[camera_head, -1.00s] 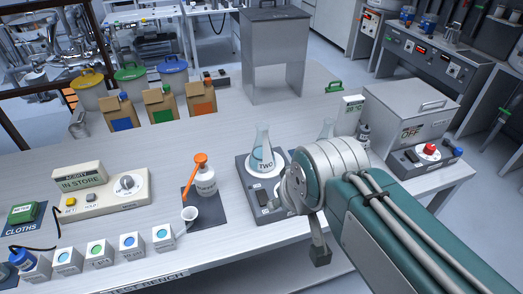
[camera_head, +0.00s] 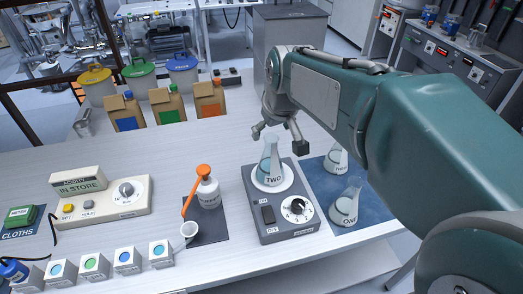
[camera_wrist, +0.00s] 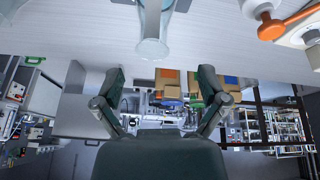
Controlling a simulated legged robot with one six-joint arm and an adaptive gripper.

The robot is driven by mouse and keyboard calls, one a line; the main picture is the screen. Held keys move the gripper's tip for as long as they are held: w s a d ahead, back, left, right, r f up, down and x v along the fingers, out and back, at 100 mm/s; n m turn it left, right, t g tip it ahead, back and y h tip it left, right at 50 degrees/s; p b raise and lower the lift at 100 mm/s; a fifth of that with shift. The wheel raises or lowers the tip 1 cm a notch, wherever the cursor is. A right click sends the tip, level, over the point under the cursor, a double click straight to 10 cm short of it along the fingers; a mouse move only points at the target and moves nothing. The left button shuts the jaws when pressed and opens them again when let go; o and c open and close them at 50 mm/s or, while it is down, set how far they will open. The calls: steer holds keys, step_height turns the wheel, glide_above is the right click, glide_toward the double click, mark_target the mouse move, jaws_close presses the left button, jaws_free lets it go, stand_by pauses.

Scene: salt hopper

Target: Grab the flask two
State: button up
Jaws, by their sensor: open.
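Flask two (camera_head: 271,169) is a clear conical flask with bluish liquid, labelled TWO. It stands upright on the round plate of a grey stirrer (camera_head: 268,234). My gripper (camera_head: 279,140) is open and empty, close to the flask's neck and on its far side in the head view. In the wrist view, the flask's rim and neck (camera_wrist: 153,28) appear upside down at the top. They lie beyond my spread fingertips (camera_wrist: 160,78), roughly midway across, and not between them.
Flask ONE (camera_head: 345,207) and another flask (camera_head: 336,158) stand on a blue mat (camera_head: 375,205) to the right, beneath my arm. Paper bags (camera_head: 168,104) and a metal box (camera_head: 305,25) stand behind.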

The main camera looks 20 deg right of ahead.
mark_target(272, 139)
steer(key=shift+w+d+f, duration=0.1)
steer(key=shift+d+f, duration=0.2)
steer(key=x, duration=0.4)
steer(key=shift+w+d+f, duration=0.15)
steer(key=shift+d+f, duration=0.1)
steer(key=shift+w+a+f, duration=0.1)
steer(key=shift+a+f, duration=0.15)
steer(key=shift+a, duration=0.05)
steer(key=shift+d, duration=0.2)
jaws_close()
